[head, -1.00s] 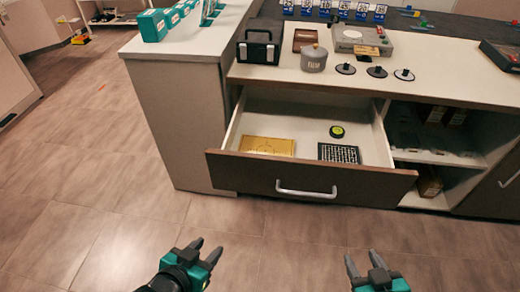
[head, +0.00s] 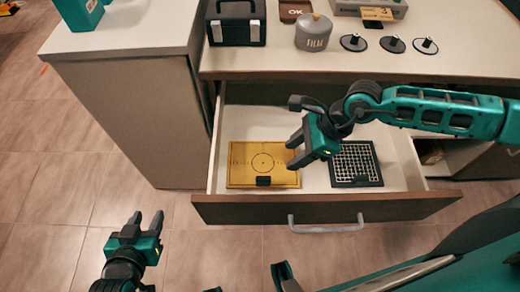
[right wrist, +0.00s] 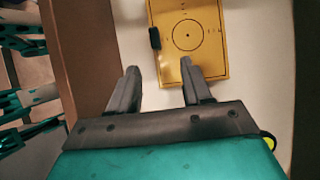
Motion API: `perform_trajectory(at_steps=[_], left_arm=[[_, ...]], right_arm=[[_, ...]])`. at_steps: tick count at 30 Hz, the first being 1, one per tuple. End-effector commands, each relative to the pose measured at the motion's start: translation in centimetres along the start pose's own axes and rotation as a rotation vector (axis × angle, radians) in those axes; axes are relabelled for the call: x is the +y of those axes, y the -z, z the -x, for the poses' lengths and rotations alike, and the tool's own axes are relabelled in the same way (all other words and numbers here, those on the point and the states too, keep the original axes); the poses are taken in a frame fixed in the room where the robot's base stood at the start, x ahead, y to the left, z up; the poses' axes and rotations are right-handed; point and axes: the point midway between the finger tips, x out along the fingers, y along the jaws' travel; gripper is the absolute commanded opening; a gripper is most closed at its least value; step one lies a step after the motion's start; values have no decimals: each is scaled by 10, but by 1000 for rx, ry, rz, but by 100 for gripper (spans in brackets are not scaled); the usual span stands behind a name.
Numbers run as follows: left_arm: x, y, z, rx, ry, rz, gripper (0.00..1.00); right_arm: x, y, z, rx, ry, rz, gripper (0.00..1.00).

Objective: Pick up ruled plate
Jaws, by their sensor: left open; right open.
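A yellow plate (head: 245,165) with a ruled circle, fine marks and a black tab lies flat in the open drawer (head: 340,208), at its left; it also shows in the right wrist view (right wrist: 205,30). A black plate with a white grid (head: 355,160) lies to its right. My right gripper (head: 293,152) is open and empty, above the drawer by the yellow plate's right edge. In the right wrist view (right wrist: 159,66) one fingertip overlaps the yellow plate, the other is off it. My left gripper (head: 147,216) is open and empty, over the floor left of the drawer.
A black case (head: 236,30), a grey FILM pot (head: 313,35) and several black discs (head: 392,44) stand on the counter behind. The drawer's front wall and handle (head: 325,228) border the plates.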

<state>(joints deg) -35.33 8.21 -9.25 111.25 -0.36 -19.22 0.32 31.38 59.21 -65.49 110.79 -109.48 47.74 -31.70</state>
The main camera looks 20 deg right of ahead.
Motion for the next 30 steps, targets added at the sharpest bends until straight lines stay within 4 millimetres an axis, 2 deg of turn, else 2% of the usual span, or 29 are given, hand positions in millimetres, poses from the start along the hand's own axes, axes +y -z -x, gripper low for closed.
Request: perform_trajectory(at_steps=[4,12,20,27,30], left_arm=[[2,-3,2,-8,-3,2,43],[3,-11,0,-15,-5,3,43],[4,-13,0,-22,-6,4,43],[4,-10,-4,-11,-7,4,43],[4,-8,-6,-6,-9,4,43]], right_arm=[[1,2,-15,13,9,13,49],[1,2,-65,10,9,10,49],[3,1,-85,9,9,10,49],[8,-1,-121,9,9,9,49],[8,-1,-129,10,9,10,49]])
